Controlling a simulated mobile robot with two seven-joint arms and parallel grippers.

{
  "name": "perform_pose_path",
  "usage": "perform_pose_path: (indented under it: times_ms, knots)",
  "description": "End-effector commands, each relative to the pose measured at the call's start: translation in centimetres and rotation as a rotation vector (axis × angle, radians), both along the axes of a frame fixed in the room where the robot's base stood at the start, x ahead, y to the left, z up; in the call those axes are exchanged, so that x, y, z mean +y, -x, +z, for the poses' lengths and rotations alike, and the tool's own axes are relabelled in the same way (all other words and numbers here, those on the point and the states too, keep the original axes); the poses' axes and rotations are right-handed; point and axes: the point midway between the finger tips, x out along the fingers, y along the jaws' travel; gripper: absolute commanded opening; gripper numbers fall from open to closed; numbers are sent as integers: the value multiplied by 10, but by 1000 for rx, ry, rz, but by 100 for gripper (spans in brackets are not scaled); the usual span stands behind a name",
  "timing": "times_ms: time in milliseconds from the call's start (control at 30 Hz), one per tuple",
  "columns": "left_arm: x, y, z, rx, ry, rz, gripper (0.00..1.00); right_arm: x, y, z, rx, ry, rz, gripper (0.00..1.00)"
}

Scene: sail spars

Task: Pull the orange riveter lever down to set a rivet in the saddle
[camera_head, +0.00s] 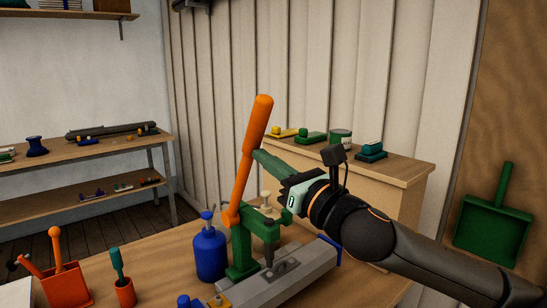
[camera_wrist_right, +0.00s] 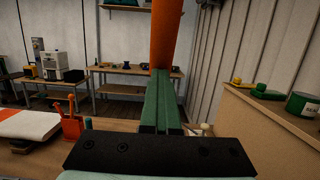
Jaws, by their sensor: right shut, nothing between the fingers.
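The orange riveter lever (camera_head: 249,150) stands raised, tilted slightly right at its top, on the green riveter (camera_head: 242,250). My right gripper (camera_head: 259,156) is shut and empty. Its green fingertips are at the lever's right side, about halfway up; I cannot tell whether they touch it. In the right wrist view the closed fingers (camera_wrist_right: 162,75) point at the lever (camera_wrist_right: 166,35), which rises beyond the tips. A dark saddle (camera_head: 285,268) appears to lie on the grey spar (camera_head: 305,276) beneath the riveter head. My left gripper is out of view.
A blue bottle (camera_head: 210,254) stands just left of the riveter. An orange tool box (camera_head: 66,287) and an orange cup (camera_head: 125,292) are at the bench's left. A wooden cabinet (camera_head: 375,195) stands behind my right arm. A green dustpan (camera_head: 495,228) hangs at the right.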

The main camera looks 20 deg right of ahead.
Motion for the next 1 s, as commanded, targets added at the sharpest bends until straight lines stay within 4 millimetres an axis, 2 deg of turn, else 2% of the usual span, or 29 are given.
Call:
perform_pose_path:
  times_ms: [233, 467, 700, 867, 1000]
  knots:
    - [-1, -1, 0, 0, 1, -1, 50, 0, 0, 1, -2, -1, 0, 0]
    - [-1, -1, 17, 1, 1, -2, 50, 5, -15, 10, 1, -2, -1, 0]
    - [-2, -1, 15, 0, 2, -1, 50, 6, -16, 7, 0, 0, 0, 0]
    - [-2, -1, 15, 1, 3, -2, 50, 6, -16, 7, 0, 0, 0, 16]
    - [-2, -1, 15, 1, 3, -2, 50, 6, -16, 7, -1, 0, 0, 17]
